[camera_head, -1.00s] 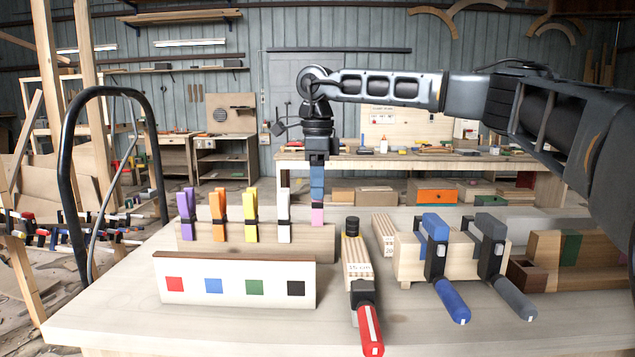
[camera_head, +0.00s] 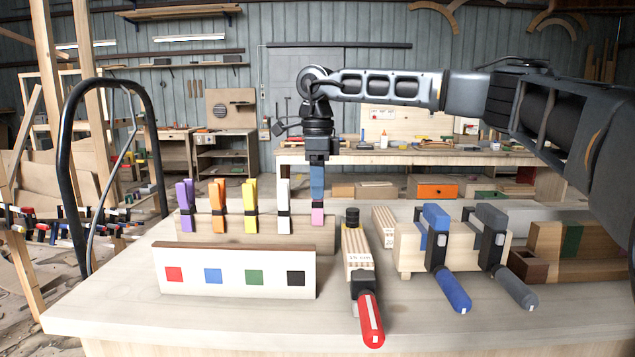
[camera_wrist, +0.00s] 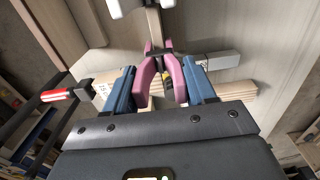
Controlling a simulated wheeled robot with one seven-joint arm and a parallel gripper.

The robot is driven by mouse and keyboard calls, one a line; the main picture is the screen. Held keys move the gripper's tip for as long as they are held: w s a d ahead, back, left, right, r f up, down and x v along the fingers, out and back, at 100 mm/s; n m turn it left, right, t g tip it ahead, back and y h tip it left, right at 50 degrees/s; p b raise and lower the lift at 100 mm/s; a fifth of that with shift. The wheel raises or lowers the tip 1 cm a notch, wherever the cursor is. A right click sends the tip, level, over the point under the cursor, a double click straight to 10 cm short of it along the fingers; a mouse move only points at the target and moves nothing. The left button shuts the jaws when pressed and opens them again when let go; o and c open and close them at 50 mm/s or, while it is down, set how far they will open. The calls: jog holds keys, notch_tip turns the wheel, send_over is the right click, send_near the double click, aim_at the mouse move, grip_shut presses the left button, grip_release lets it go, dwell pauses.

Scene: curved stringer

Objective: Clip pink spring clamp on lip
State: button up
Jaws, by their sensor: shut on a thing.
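The pink spring clamp (camera_head: 318,215) stands at the right end of the wooden rail (camera_head: 270,230), in line with the other clamps. My gripper (camera_head: 317,190) points straight down from above with its blue fingers shut on the clamp's handles. In the wrist view, the two pink handles (camera_wrist: 146,82) lie between the blue fingers (camera_wrist: 161,88), and the dark pivot is beyond them. The clamp's jaws are hard to see, and I cannot tell if they still grip the rail. A white board (camera_head: 235,272) with a brown top edge and red, blue, green and black squares stands in front.
Purple (camera_head: 187,206), orange (camera_head: 218,206), yellow (camera_head: 250,206) and white (camera_head: 283,206) clamps stand left along the rail. A red-handled clamp (camera_head: 369,318), a blue-handled clamp (camera_head: 452,290) and a grey-handled clamp (camera_head: 514,287) are to the right. The bench front left is clear.

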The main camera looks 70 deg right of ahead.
jog(key=shift+f, duration=0.4)
jog(key=shift+f, duration=0.1)
jog(key=shift+f+b, duration=0.45)
jog(key=o, duration=1.3)
jog(key=shift+o, duration=0.2)
jog(key=shift+r, duration=3.95)
